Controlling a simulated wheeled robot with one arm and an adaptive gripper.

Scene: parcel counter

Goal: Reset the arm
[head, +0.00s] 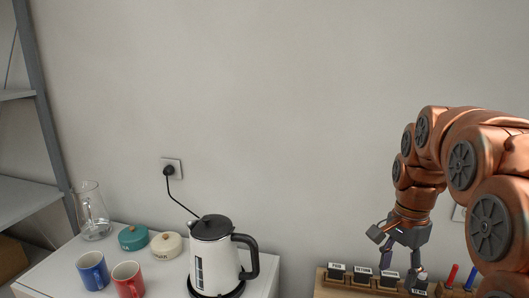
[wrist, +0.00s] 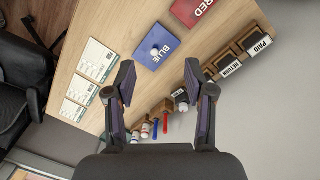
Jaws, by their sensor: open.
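My gripper (head: 388,252) hangs from my copper arm at the right of the head view, pointing down over the stamps on the wooden counter. In the wrist view my gripper (wrist: 160,92) shows both fingers spread wide apart, with nothing held between them. Below the fingers lies the wooden counter (wrist: 125,35). A rack with labelled stamps (wrist: 231,68) stands at the right in the wrist view; one is marked PAID. The rack (head: 345,283) also shows at the bottom right of the head view, partly hidden by the gripper.
A blue box (wrist: 157,46) and a red box (wrist: 193,8) lie on the counter beside printed sheets (wrist: 97,60). Red and blue pens (wrist: 165,122) stand near the stamps. A kettle (head: 212,262), mugs (head: 92,271) and a glass jug (head: 91,212) stand on a white cabinet. A black chair (wrist: 20,90) is at left.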

